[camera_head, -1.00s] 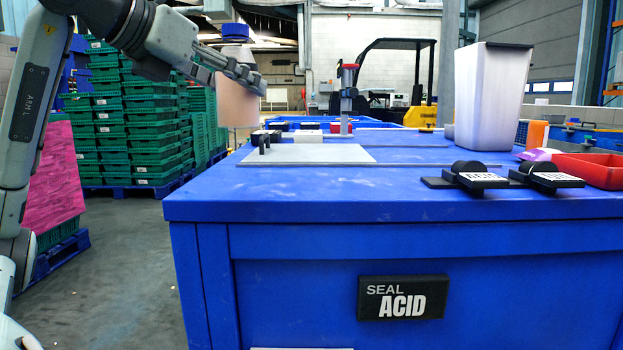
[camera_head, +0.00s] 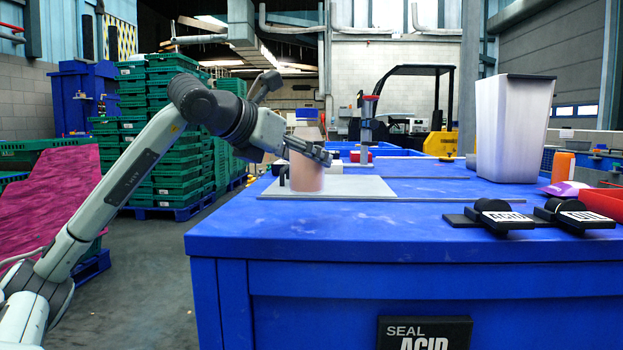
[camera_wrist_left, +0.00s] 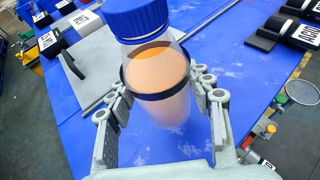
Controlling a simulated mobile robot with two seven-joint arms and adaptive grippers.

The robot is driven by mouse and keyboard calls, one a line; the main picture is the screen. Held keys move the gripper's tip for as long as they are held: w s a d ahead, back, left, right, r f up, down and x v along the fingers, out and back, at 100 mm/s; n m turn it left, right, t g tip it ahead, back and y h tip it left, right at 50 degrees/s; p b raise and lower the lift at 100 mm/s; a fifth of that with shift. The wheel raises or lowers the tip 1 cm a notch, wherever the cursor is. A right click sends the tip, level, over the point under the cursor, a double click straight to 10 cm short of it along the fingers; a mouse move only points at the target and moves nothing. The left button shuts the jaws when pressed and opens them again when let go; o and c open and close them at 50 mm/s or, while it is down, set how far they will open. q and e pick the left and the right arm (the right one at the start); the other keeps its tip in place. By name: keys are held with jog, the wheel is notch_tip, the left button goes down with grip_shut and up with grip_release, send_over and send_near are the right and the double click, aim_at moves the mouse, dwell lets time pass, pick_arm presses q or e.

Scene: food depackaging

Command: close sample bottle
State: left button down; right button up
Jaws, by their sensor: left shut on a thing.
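The sample bottle (camera_head: 307,170) is clear, with orange-tan contents. It is upright over the grey plate (camera_head: 362,190) near the table's left edge, and I cannot tell if its base touches the plate. My left gripper (camera_head: 318,153) is shut on the bottle. In the left wrist view the bottle (camera_wrist_left: 160,75) is between the fingers, with a dark band around its body and a blue cap (camera_wrist_left: 137,18) on top. I cannot tell how tightly the cap sits. My right gripper is not in view.
The blue table (camera_head: 300,236) bears black labelled blocks (camera_head: 500,216) at right, a tall white bin (camera_head: 512,130), a red tray (camera_head: 604,203) and an orange container (camera_head: 563,166). A stand with a red top (camera_head: 368,130) is behind the plate. The table's front middle is clear.

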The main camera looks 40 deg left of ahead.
aim_at(311, 183)
pick_arm(q)
jog(key=shift+x, duration=0.95)
jog(key=shift+f, duration=0.1)
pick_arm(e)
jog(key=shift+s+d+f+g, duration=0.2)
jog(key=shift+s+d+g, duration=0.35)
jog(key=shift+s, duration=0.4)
pick_arm(q)
notch_tip(311, 183, down, 4)
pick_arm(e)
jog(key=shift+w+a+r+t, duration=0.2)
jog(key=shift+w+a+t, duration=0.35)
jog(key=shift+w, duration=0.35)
pick_arm(q)
jog(key=shift+f+b, duration=0.1)
jog(key=shift+b, duration=0.2)
jog(key=c, duration=0.6)
grip_release()
jog(key=shift+c, duration=0.2)
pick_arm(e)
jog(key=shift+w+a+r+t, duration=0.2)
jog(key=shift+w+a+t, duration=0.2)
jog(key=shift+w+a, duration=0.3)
